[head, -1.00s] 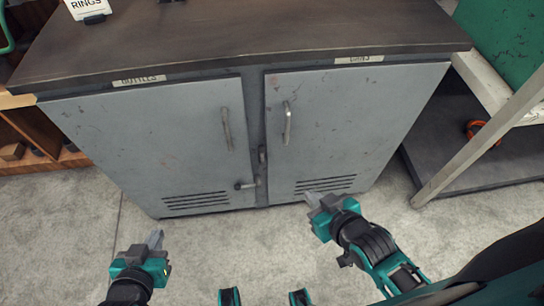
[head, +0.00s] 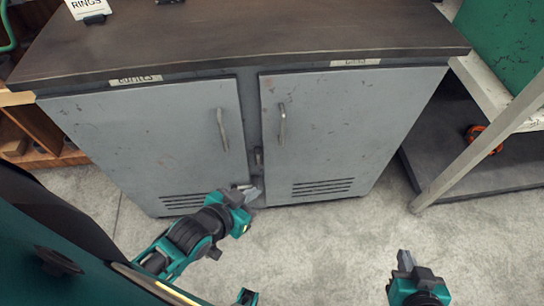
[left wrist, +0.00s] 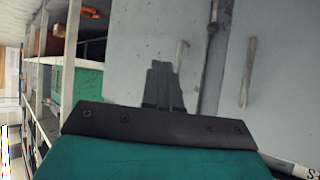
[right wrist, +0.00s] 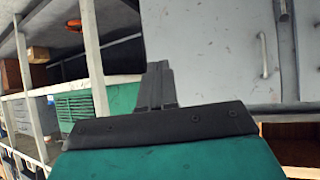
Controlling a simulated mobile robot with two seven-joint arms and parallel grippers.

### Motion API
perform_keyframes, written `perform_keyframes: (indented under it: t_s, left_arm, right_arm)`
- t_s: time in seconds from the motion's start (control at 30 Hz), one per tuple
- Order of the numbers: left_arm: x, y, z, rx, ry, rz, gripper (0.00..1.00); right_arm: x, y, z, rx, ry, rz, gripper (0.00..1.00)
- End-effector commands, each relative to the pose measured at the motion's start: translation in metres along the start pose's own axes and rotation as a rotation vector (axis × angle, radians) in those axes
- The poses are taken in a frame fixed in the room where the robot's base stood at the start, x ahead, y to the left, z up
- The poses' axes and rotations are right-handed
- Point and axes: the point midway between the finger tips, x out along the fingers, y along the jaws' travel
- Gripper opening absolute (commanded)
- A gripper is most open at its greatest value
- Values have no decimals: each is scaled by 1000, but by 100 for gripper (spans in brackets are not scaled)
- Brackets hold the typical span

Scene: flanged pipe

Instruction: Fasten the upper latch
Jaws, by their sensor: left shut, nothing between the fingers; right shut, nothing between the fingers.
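The upper latch (head: 258,157) is a small grey fitting on the strip between the two doors of a grey cabinet (head: 190,130). Its exact lever position is too small to tell. My left gripper (head: 250,191) is shut and empty, in front of the strip's lower end, below the upper latch in the head view. It largely hides the lower latch there. Whether it touches anything I cannot tell. It also shows in the left wrist view (left wrist: 162,82). My right gripper (head: 404,259) is shut and empty, well right of the latch over the floor; it also shows in the right wrist view (right wrist: 158,82).
The left door handle (head: 222,130) and right door handle (head: 282,123) stick out beside the strip. A dark worktop (head: 240,40) overhangs the doors. A rack leg (head: 480,145) stands to the right. The floor (head: 320,240) in front is clear.

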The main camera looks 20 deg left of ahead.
Motion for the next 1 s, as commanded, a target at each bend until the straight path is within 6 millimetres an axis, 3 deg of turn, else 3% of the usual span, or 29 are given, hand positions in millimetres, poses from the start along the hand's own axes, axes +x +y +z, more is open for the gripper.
perform_keyframes:
  t_s: [0.43, 0.57, 0.7, 0.77, 1.0]
  left_arm:
    - [-1, 1, 7, -6, -11, 3, 0]
    - [14, 1, 19, -96, 28, 21, 0]
    - [46, -6, 49, -384, 139, 78, 0]
    - [62, -14, 65, -557, 199, 116, 0]
    - [103, -77, 118, -1251, 447, 288, 0]
  right_arm:
    - [1, 0, 0, 0, 2, 0, 0]
    - [11, -1, 13, 1, 2, -2, 0]
    - [34, -6, 40, 5, -6, -14, 0]
    - [45, -14, 40, 7, 14, -32, 0]
    - [82, -28, 75, 18, 20, -66, 0]
